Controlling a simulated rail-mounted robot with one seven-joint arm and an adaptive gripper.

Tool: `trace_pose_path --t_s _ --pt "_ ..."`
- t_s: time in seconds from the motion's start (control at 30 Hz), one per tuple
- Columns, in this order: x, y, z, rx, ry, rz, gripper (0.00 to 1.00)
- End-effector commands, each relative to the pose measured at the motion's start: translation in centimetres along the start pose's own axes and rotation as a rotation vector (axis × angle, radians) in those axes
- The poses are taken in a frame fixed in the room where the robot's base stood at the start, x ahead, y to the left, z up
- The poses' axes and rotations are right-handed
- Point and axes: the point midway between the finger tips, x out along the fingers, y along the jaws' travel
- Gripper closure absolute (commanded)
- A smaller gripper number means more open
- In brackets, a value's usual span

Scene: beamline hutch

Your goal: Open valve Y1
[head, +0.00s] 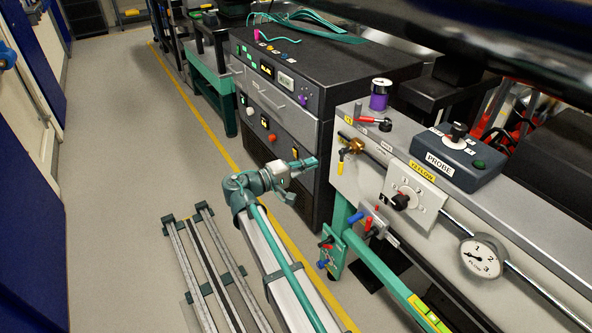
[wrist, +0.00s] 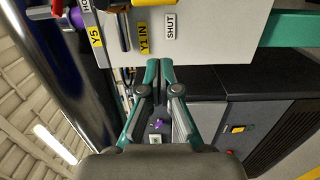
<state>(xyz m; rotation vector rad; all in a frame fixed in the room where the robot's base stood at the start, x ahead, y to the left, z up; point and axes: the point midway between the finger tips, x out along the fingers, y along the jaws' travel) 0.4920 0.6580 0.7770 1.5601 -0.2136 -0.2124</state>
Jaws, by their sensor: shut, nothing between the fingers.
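A brass valve (head: 352,146) with a yellow lever (head: 342,161) sits on the front face of the grey bench, and the lever hangs down. In the wrist view a yellow part (wrist: 186,3) shows at the top edge, cut off, near a yellow "Y1 IN" label (wrist: 143,37) and a white "SHUT" label (wrist: 169,27). A white label that seems to read "OPEN" (head: 386,147) is right of the valve. My gripper (head: 312,162) is shut and empty, left of the lever and apart from it. Its closed teal fingertips (wrist: 158,72) point toward the bench face in the wrist view.
A red-handled valve (head: 374,122) is on the bench top by the Y5 label (wrist: 96,37). The "Y2 FLOW" dial plate (head: 412,190), flow gauge (head: 481,256) and PROBE box (head: 457,158) are to the right. A black instrument rack (head: 315,105) stands behind my gripper. Open floor (head: 120,150) lies left.

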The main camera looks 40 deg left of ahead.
Motion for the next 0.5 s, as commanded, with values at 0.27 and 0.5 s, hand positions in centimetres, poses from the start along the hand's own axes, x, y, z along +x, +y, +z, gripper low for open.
trace_pose_path --t_s 0.27,0.5 --pt "3.4 -0.1 2.2 0.0 -0.001 0.0 1.0" --pt "3.9 -0.1 3.8 0.0 0.0 -0.001 1.0"
